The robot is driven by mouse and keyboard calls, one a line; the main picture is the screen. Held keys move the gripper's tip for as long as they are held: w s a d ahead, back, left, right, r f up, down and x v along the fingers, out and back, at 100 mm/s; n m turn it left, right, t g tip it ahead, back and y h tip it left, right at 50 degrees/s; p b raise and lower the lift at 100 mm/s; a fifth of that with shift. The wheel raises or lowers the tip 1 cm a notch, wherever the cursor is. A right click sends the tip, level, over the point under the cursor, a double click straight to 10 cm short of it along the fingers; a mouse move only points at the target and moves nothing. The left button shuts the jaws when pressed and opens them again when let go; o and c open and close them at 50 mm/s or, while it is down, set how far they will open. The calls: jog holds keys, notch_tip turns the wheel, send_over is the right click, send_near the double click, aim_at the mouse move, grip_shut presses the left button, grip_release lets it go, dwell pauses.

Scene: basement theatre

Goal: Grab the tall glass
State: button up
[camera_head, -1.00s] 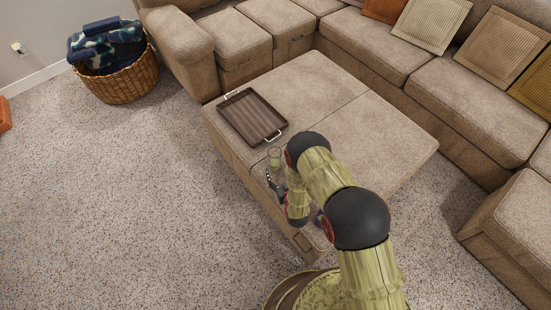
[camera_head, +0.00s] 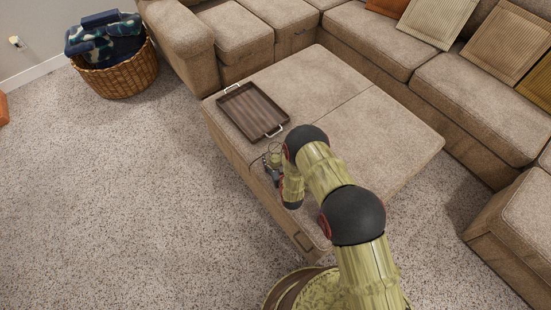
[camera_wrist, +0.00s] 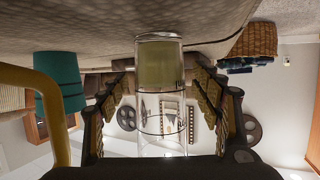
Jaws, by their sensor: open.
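The tall glass (camera_head: 275,157) is a clear cylinder standing near the left edge of the ottoman (camera_head: 335,125), just in front of the tray. In the wrist view, which is upside down, the glass (camera_wrist: 160,105) fills the middle, with a yellow-green part towards its base. My gripper (camera_head: 273,168) is at the glass. In the wrist view my gripper (camera_wrist: 160,82) is open, with one finger on each side of the glass. Small gaps seem to show between glass and fingers. My arm hides part of the ottoman.
A brown slatted tray (camera_head: 252,111) with light handles lies on the ottoman behind the glass. A wicker basket (camera_head: 118,79) with blue cloths stands on the carpet at the far left. A sectional sofa (camera_head: 440,90) borders the ottoman behind and right. Carpet on the left is clear.

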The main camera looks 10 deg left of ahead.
jog(key=shift+c, duration=0.7)
jog(key=c, duration=1.4)
jog(key=shift+c, duration=0.2)
jog(key=shift+r, duration=0.15)
